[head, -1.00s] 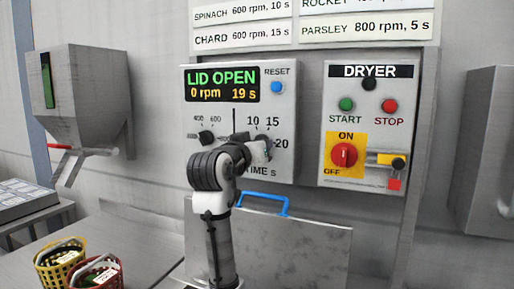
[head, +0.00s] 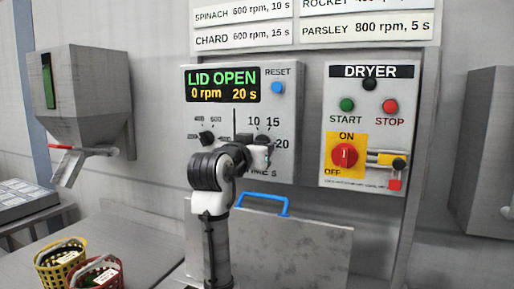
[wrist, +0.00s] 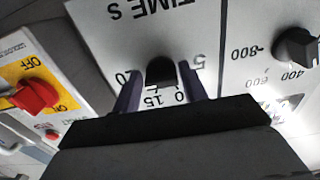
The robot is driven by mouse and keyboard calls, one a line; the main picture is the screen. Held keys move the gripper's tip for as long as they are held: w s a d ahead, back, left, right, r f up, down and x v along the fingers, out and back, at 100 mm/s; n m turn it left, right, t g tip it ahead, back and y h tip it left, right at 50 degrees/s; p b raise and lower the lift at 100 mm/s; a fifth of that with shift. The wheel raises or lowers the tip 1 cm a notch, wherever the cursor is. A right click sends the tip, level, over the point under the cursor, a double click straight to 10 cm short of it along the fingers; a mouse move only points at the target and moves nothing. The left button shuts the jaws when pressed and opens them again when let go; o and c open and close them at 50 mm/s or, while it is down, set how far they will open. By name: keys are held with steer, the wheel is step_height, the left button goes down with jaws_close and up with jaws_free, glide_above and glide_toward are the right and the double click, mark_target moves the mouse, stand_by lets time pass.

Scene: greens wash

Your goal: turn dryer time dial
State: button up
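The time dial (wrist: 160,72) is a small black knob on the panel, seen upside down in the wrist view. My gripper (wrist: 160,84) has its two purple fingers on either side of the knob, with narrow pale gaps seeming to show between knob and fingers. In the head view my gripper (head: 262,155) is at the panel and hides the time dial. The display (head: 222,85) reads LID OPEN, 0 rpm, 20 s.
The speed dial (head: 207,138) is left of the time dial. A DRYER panel (head: 371,178) with start and stop buttons and a red switch (head: 344,155) is to the right. A lid with a blue handle (head: 262,200) lies below. Two baskets (head: 62,262) stand at lower left.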

steer(key=shift+o, duration=1.4)
steer(key=shift+r, duration=0.1)
steer(key=shift+s+a, duration=0.1)
steer(key=b+v, duration=0.3)
steer(key=v, duration=1)
steer(key=shift+s, duration=0.35)
